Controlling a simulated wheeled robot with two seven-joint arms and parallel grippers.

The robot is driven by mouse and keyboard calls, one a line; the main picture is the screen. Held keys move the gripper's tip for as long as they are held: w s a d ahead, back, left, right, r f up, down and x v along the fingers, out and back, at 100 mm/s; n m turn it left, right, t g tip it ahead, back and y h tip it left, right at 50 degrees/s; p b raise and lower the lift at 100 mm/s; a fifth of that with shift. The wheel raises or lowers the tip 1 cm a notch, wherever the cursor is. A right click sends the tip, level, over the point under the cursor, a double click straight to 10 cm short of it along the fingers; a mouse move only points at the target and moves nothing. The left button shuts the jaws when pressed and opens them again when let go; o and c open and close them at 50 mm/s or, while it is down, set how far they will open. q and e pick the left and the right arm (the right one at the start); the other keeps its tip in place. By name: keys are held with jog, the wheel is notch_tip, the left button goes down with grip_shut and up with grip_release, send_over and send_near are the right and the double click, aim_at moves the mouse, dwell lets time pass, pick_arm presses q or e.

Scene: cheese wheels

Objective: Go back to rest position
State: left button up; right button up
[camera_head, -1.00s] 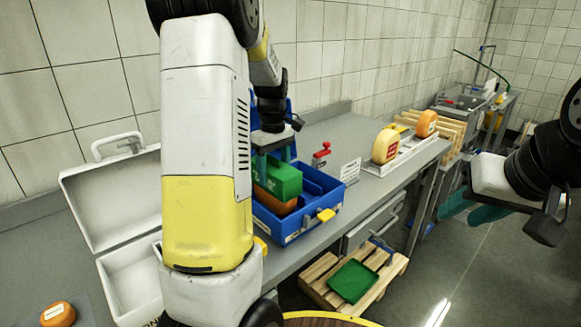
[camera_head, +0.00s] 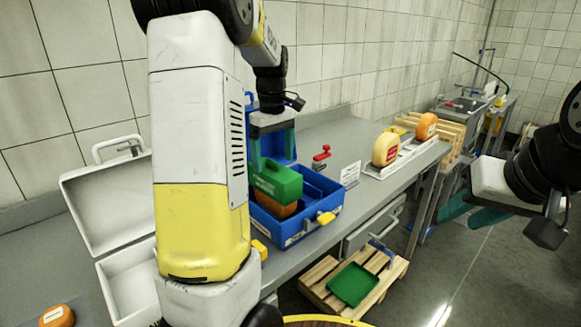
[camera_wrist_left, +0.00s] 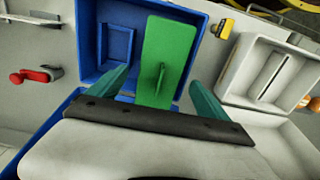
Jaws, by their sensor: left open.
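My left gripper (camera_head: 273,152) is open above the blue case (camera_head: 322,220) on the counter. Its two teal fingers show apart in the wrist view (camera_wrist_left: 160,90), with nothing held between them. The green block also shows in the wrist view (camera_wrist_left: 167,50), beyond the fingers. My right gripper (camera_head: 473,213) hangs at the right, away from the counter, with its teal fingers low; its opening is unclear.
A white open case (camera_head: 100,205) stands left, partly hidden by my left arm. An orange wheel (camera_head: 57,316) lies at the lower left. A red clamp-like item (camera_head: 321,155) and a white tray (camera_head: 410,155) with cheeses are behind. A pallet (camera_head: 320,285) holds a green tray (camera_head: 353,284).

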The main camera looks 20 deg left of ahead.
pick_arm(q)
jog(key=shift+r, duration=0.85)
jog(key=shift+s+d+r, duration=0.15)
jog(key=shift+s+r, duration=0.15)
jog(key=shift+r, duration=0.1)
jog(key=s+d+r+m+t, duration=0.1)
jog(key=s+d+m+t, duration=0.1)
jog(key=s+d+m, duration=0.2)
jog(key=s+d+r+m+t+h, duration=0.1)
jog(key=s+d+m, duration=0.3)
jog(key=s, duration=0.6)
jog(key=s+d+r+m+t+h, duration=0.1)
jog(key=s+d+m+t, duration=0.2)
jog(key=s, duration=0.4)
jog(key=shift+s+d+r+m, duration=0.3)
jog(key=shift+d+m, duration=0.1)
jog(key=shift+m, duration=0.4)
